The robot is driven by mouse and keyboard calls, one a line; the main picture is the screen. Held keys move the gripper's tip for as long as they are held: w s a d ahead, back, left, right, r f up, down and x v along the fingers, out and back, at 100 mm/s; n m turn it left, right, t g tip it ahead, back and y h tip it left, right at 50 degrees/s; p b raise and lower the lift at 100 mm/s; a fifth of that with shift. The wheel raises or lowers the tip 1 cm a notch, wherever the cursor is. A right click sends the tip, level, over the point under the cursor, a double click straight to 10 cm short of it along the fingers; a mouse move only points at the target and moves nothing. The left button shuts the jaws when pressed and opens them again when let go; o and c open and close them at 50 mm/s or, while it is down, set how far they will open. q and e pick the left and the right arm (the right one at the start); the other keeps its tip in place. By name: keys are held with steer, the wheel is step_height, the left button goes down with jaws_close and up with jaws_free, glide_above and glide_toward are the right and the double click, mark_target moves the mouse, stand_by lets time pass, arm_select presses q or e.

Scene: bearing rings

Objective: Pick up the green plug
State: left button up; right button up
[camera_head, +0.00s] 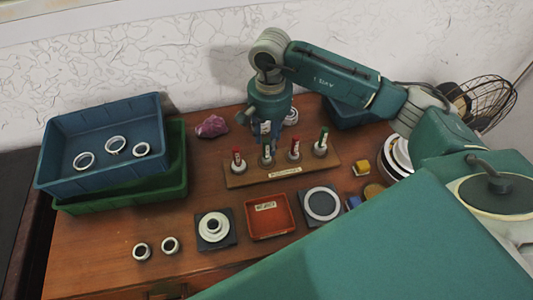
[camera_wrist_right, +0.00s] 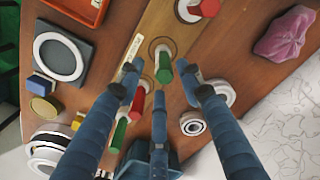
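Several plugs stand upright in white ring bases on a wooden board (camera_head: 243,181). In the wrist view a green plug (camera_wrist_right: 164,70) stands between the fingertips of my right gripper (camera_wrist_right: 161,76); the blue fingers are spread and do not clearly touch it. In the head view the right gripper (camera_head: 267,143) points down over the second base from the left and largely hides that plug. Another green plug (camera_head: 323,138) stands at the board's right end; it also shows in the wrist view (camera_wrist_right: 119,133). My left gripper is not in view.
Red plugs (camera_head: 237,157) (camera_head: 294,149) stand on either side of the gripper, close to its fingers. A blue bin (camera_head: 70,177) with rings, a red tray (camera_head: 270,228), a purple lump (camera_head: 211,127) and black pads (camera_head: 201,240) surround the board.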

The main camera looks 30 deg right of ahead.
mark_target(267, 158)
steer(key=f, duration=0.1)
steer(key=f+p, duration=0.1)
steer(key=f, duration=0.1)
steer(key=a+f+p, duration=0.1)
steer(key=f, duration=0.1)
steer(key=shift+w, duration=0.1)
steer(key=shift+d+f, duration=0.1)
steer(key=shift+f, duration=0.15)
jaws_close()
